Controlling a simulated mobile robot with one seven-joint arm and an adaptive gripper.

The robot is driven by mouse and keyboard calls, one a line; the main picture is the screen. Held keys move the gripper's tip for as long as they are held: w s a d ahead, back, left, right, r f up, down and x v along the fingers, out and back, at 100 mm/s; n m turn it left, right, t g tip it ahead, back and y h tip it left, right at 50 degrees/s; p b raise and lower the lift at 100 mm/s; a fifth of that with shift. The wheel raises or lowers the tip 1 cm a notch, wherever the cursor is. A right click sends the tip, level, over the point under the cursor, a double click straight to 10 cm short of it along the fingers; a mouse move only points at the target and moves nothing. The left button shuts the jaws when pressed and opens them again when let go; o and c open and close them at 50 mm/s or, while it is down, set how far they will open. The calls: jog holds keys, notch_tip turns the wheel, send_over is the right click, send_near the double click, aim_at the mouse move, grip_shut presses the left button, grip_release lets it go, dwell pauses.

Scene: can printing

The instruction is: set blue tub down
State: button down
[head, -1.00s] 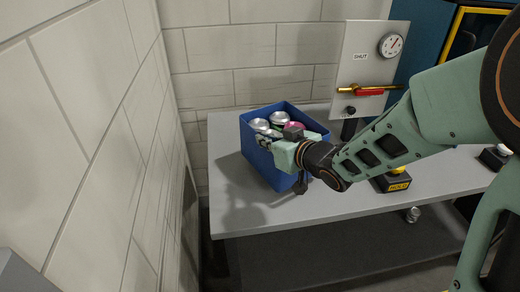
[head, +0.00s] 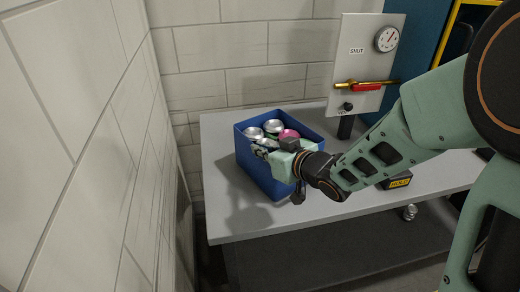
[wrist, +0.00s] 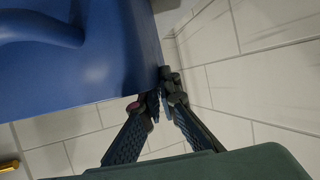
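The blue tub (head: 262,174) is upright at the left end of the grey table (head: 235,225), with several cans (head: 274,126) in it, silver-topped and one pink-topped. My gripper (head: 290,144) is at the tub's near right rim. In the wrist view, the tub's blue side and a curved blue part (wrist: 40,27) fill the upper left. My gripper's two fingers (wrist: 162,95) come together at the tub's edge and appear shut on it. The exact contact is partly hidden. I cannot tell whether the tub's base touches the table.
A panel (head: 352,70) with a gauge, a "SHUT" label and a red-handled valve stands behind, right of the tub. A "HOLD" block (head: 398,180) is to the right. A tiled wall (head: 75,150) is close on the left. A can (head: 410,212) lies below the table's front edge.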

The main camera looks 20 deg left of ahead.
jog(key=c, duration=2.2)
grip_release()
jog(key=shift+o, duration=0.2)
jog(key=shift+r+p, duration=0.25)
jog(key=shift+p, duration=0.05)
jog(key=v, duration=1.2)
jog(key=shift+p, duration=0.4)
jog(key=shift+f, duration=0.1)
